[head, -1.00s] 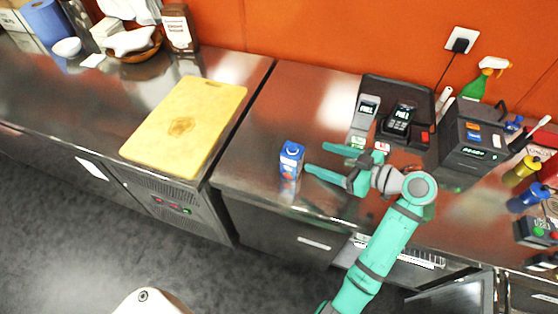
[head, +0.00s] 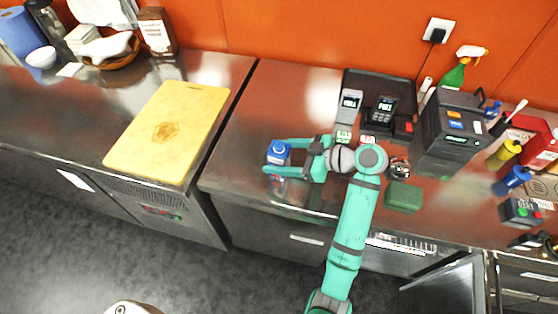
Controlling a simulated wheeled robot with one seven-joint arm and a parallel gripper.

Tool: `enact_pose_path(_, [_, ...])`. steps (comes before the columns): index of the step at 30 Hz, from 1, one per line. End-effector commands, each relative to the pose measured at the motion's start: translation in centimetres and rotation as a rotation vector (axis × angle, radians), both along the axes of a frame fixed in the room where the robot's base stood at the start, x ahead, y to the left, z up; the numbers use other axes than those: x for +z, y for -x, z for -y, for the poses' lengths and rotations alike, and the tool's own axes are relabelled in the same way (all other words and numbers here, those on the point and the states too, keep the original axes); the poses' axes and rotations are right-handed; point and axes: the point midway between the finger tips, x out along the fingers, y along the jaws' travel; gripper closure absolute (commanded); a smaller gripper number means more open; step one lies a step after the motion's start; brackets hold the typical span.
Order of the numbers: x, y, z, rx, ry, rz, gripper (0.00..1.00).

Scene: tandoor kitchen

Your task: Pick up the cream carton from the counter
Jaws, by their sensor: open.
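The cream carton (head: 279,153) is a small blue and white box with a blue cap, upright near the front edge of the steel counter (head: 240,160). My gripper (head: 271,157) is open, pointing left, with its two teal fingers reaching to the carton, one on the far side and one on the near side. The carton stands between the fingertips. The fingers partly hide its lower part, and I cannot tell whether either finger touches it.
A yellow cutting board (head: 170,132) lies to the left. Card terminals (head: 384,115) and a dark printer box (head: 455,125) stand behind and right of my arm. A green block (head: 403,197) lies right of my forearm. The counter just left of the carton is clear.

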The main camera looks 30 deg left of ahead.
Motion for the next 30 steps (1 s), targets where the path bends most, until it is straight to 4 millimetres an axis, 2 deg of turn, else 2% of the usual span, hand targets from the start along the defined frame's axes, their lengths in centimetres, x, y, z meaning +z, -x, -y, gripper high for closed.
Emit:
enact_pose_path(9, [-1.8, 0.8, -3.5, 0.001, 0.0, -0.001, 0.34])
enact_pose_path(16, [-1.9, 0.8, -3.7, -0.001, 0.0, -0.001, 0.34])
enact_pose_path(21, [-1.8, 0.8, -3.7, 0.0, 0.0, -0.001, 0.74])
enact_pose_path(23, [-1.8, 0.8, -3.7, 0.0, 0.0, -0.001, 0.88])
enact_pose_path(30, [-1.7, 0.8, -3.7, -0.001, 0.0, 0.001, 0.88])
